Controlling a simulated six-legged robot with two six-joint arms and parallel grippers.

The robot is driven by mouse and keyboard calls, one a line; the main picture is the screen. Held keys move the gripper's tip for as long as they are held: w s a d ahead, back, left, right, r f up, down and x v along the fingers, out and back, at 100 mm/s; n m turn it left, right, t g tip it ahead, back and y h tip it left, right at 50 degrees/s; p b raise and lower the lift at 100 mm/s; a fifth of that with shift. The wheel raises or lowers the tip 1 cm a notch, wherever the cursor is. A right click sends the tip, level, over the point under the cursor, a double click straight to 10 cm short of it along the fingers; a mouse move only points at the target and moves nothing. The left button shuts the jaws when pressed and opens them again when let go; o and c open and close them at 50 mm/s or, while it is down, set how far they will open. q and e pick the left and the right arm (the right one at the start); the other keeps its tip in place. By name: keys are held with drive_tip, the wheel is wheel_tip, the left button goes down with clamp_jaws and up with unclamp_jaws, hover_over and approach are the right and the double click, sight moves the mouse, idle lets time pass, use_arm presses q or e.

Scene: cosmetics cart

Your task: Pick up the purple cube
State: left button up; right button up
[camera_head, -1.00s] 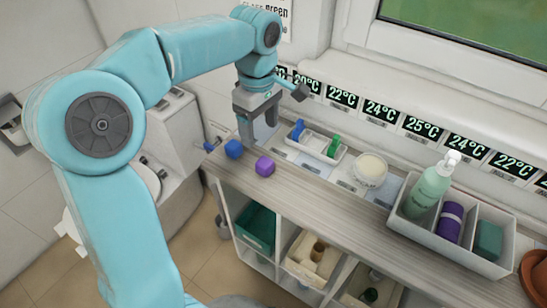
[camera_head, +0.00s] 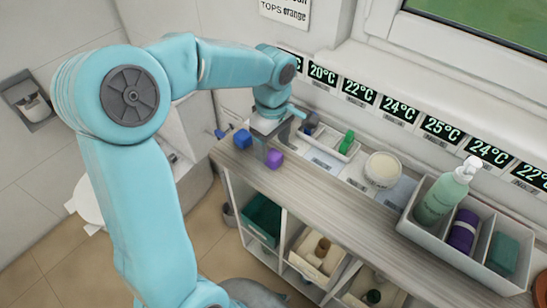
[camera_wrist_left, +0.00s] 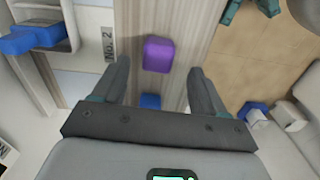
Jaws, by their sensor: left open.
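The purple cube (camera_head: 274,159) sits on the wooden cart top near its front left edge. It also shows in the left wrist view (camera_wrist_left: 158,54), just past the fingertips and lined up with the gap between them. A blue cube (camera_head: 242,138) lies to its left; in the left wrist view the blue cube (camera_wrist_left: 151,102) shows between the fingers, partly hidden by the gripper body. My left gripper (camera_head: 262,148) points down close beside the purple cube; its open, empty fingers (camera_wrist_left: 158,70) hold nothing. My right gripper is not in view.
A white tray (camera_head: 328,146) with green and blue items stands behind the cubes. A round white jar (camera_head: 383,169) and a grey divided box (camera_head: 413,233) with a pump bottle (camera_head: 444,192) stand to the right. The front strip of the cart top is clear.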

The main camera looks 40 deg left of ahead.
sight(273, 154)
use_arm(q)
wheel_tip(273, 154, down, 5)
drive_tip(key=shift+w+f, duration=0.1)
drive_tip(key=c, duration=1.1)
drive_tip(key=shift+o, duration=0.2)
drive_tip(key=shift+r, duration=0.2)
